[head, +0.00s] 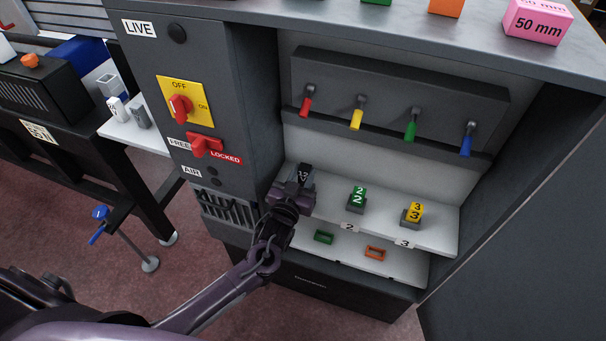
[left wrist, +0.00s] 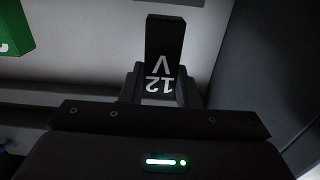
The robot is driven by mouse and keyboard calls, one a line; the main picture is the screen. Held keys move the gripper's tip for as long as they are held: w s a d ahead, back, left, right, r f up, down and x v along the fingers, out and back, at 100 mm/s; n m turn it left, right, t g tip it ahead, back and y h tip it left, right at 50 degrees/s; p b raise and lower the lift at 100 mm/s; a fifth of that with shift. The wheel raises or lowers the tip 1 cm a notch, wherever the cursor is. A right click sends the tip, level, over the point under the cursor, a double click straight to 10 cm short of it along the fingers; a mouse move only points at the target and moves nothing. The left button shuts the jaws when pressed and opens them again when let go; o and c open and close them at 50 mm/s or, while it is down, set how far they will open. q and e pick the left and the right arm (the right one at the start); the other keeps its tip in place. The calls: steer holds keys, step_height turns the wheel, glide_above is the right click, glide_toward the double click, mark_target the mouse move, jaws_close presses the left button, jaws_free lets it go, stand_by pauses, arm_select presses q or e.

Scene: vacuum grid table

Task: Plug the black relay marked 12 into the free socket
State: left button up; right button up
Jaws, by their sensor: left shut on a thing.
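The black relay (head: 304,172) with "12 V" in white letters is held by my left gripper (head: 292,197) at the left end of the white shelf. In the left wrist view the relay (left wrist: 165,45) stands between the two fingers of the left gripper (left wrist: 160,88). No free socket shows; my gripper covers the shelf left of socket 2. I cannot tell whether the black relay touches anything below. My right gripper is out of view.
Red, yellow, green and blue levers (head: 410,123) hang above the shelf. A green frame (head: 324,237) and an orange frame (head: 375,253) lie on the lower ledge (head: 400,266). The grey cabinet wall with the red switch (head: 181,107) stands close on the left.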

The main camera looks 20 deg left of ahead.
mark_target(303, 183)
arm_select(q)
steer(key=shift+f+b, duration=1.4)
steer(key=shift+f, duration=0.4)
steer(key=o, duration=1)
steer(key=shift+o, duration=0.2)
steer(key=s, duration=0.7)
steer(key=shift+s+a, duration=0.15)
steer(key=shift+s, duration=0.25)
